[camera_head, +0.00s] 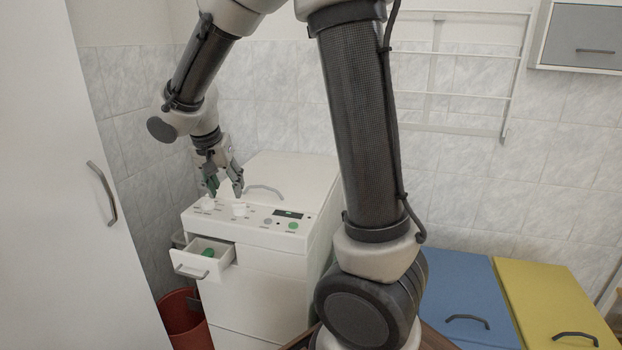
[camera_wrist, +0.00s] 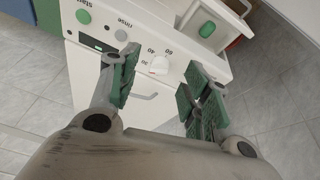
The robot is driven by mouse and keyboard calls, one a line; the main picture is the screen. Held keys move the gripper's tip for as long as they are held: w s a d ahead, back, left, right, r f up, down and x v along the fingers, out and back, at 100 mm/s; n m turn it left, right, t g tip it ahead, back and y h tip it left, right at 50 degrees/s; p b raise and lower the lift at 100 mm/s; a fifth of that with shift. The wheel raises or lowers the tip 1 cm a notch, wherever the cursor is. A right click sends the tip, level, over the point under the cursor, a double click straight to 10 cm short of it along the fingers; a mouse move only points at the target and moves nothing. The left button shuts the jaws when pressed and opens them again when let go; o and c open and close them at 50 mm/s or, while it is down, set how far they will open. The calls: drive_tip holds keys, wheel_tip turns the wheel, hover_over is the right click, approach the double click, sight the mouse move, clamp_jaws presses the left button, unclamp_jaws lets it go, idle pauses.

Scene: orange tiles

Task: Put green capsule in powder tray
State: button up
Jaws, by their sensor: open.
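The green capsule (camera_head: 208,252) lies inside the small white powder tray (camera_head: 222,258), a drawer pulled out from the front of the white washing machine. In the wrist view the green capsule (camera_wrist: 207,29) also sits within the drawer (camera_wrist: 188,18), near the top. My gripper (camera_head: 225,193) is open and empty above the machine's control panel. In the wrist view my gripper (camera_wrist: 155,90) has its fingers spread on either side of a white dial (camera_wrist: 159,65). Whether a finger touches the dial I cannot tell.
The control panel (camera_head: 255,233) has dials, a small display and a green start button (camera_head: 293,225). A red bin (camera_head: 182,322) stands beside the machine at left. A white cabinet door (camera_head: 75,190) is at far left. Blue (camera_head: 455,290) and yellow (camera_head: 545,295) lids are at right.

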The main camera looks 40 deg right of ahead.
drive_tip(key=s+d+r+n+y, duration=0.1)
drive_tip(key=s+d+r+n, duration=0.1)
drive_tip(key=s+d+r, duration=0.35)
drive_tip(key=s+d+r+n+y, duration=0.1)
drive_tip(key=s+d+r+n, duration=0.15)
drive_tip(key=s, duration=0.55)
drive_tip(key=s+d+n+t+y, duration=0.1)
drive_tip(key=s+n, duration=0.3)
drive_tip(key=s, duration=0.7)
drive_tip(key=shift+s+r+t, duration=0.3)
drive_tip(key=shift+c, duration=0.5)
